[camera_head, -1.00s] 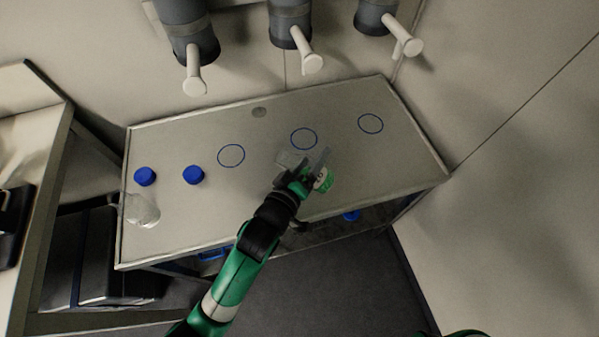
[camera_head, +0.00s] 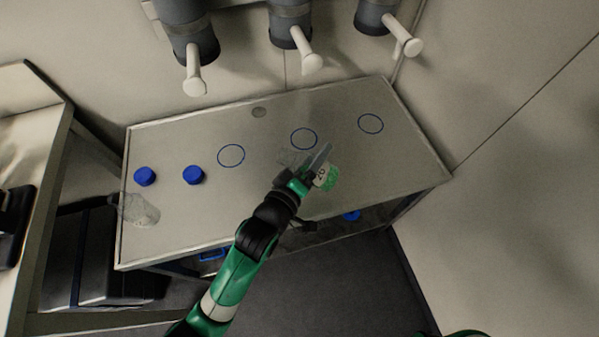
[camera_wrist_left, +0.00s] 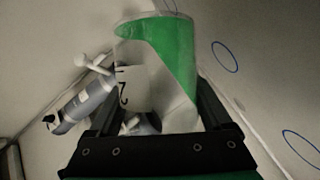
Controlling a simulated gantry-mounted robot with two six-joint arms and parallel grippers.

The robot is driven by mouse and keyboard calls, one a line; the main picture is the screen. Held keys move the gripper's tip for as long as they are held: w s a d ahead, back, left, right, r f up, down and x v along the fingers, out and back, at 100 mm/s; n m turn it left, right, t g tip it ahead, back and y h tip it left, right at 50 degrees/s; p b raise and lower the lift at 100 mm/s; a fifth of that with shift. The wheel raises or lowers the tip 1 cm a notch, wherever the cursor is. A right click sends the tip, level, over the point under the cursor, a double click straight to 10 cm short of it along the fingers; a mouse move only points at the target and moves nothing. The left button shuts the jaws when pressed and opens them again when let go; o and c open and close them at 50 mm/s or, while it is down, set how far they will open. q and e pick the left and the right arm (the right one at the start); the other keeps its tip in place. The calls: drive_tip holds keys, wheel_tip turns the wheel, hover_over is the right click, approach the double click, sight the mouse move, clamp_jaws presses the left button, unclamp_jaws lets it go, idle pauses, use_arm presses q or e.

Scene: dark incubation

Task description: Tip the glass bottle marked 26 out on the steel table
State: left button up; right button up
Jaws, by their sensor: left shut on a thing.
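My left gripper (camera_head: 316,165) is shut on a glass bottle (camera_head: 328,176) above the front middle of the steel table (camera_head: 215,215). The bottle holds green contents and has a pale label with dark digits, too small to read surely in the head view. In the left wrist view the bottle (camera_wrist_left: 160,65) is tilted between the fingers (camera_wrist_left: 165,130), its green contents lying along one side. A "2" shows on the label and the other digit is partly cut off. My right gripper is out of view.
Two blue caps (camera_head: 145,176) (camera_head: 193,175) and a clear glass vessel (camera_head: 140,210) are at the table's left end. Three blue rings (camera_head: 231,155) (camera_head: 303,139) (camera_head: 371,124) mark the top. A faint clear shape (camera_head: 291,157) shows beside the gripper. Grey cylinders (camera_head: 292,25) hang behind.

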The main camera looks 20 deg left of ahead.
sight(310, 159)
use_arm(q)
drive_tip(key=shift+r, duration=0.15)
drive_tip(key=shift+d+r+n+h, duration=0.15)
drive_tip(key=shift+r+n+h, duration=0.15)
drive_tip(key=shift+r+n, duration=0.4)
drive_tip(key=shift+f, duration=0.1)
drive_tip(key=shift+t, duration=0.3)
drive_tip(key=shift+d+r+n, duration=0.1)
drive_tip(key=shift+r+n, duration=0.6)
drive_tip(key=shift+n, duration=0.1)
drive_tip(key=shift+r+n+t, duration=0.5)
drive_tip(key=shift+r+n, duration=0.15)
drive_tip(key=shift+n, duration=0.25)
drive_tip(key=shift+r, duration=0.1)
